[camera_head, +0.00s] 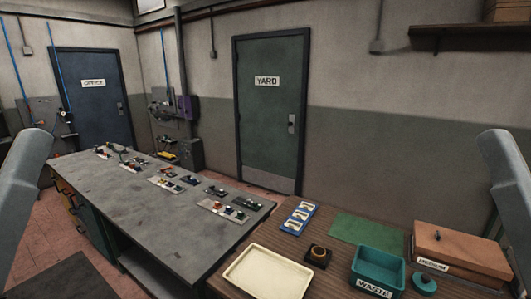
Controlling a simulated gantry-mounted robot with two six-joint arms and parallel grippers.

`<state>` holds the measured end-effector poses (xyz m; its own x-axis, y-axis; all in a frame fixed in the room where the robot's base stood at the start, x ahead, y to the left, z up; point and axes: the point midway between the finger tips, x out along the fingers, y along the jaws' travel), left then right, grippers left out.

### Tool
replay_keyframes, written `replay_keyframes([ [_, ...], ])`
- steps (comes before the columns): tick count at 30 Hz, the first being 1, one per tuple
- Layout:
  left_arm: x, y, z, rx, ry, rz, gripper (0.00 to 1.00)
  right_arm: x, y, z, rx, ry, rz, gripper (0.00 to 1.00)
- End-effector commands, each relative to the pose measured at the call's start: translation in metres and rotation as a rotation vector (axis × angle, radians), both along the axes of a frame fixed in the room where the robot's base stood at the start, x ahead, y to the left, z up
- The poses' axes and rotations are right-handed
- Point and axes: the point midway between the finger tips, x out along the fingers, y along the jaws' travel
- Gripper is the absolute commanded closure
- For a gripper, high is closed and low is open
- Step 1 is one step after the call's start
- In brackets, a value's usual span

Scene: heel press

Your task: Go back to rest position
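Only a pale grey link of each of my arms shows, one at the left edge and one at the right edge. Both links are upright and apart from the benches. Neither gripper shows, so what they hold cannot be seen. A wooden bench (222,284) stands in front on the right. It carries a cream tray (268,275), a teal bin (380,264) labelled WASTE, a brown lidded box (460,249), a green mat (366,232), a blue rack (300,218) and a small dark block with a ring (318,254).
A grey workbench (155,213) with several small trays of parts stands on the left. A teal round lid-like piece (424,282) lies beside the bin. A YARD door (270,115) and a blue door (92,100) are behind. A shelf (470,35) hangs at upper right.

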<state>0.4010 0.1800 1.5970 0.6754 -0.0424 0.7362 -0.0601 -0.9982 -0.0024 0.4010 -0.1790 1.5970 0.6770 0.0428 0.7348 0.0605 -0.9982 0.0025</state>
Motion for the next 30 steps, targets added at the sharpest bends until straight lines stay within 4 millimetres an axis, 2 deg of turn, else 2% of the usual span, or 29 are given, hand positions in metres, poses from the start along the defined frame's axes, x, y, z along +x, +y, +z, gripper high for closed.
replay_keyframes([
  [1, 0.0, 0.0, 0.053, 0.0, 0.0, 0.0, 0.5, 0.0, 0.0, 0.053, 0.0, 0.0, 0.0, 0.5],
  [9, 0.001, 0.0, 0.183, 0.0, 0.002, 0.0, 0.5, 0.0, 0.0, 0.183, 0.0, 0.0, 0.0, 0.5],
  [12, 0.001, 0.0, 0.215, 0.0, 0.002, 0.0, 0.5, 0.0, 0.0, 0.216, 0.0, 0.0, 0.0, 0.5],
  [16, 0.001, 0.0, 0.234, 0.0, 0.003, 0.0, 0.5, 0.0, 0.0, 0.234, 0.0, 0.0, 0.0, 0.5],
  [24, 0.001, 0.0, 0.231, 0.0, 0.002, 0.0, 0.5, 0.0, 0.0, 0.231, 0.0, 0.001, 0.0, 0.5],
  [28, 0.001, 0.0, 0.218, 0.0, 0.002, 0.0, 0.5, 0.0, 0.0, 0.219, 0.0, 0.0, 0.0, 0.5],
  [30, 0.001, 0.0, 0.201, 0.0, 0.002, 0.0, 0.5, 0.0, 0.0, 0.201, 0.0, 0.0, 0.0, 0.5],
])
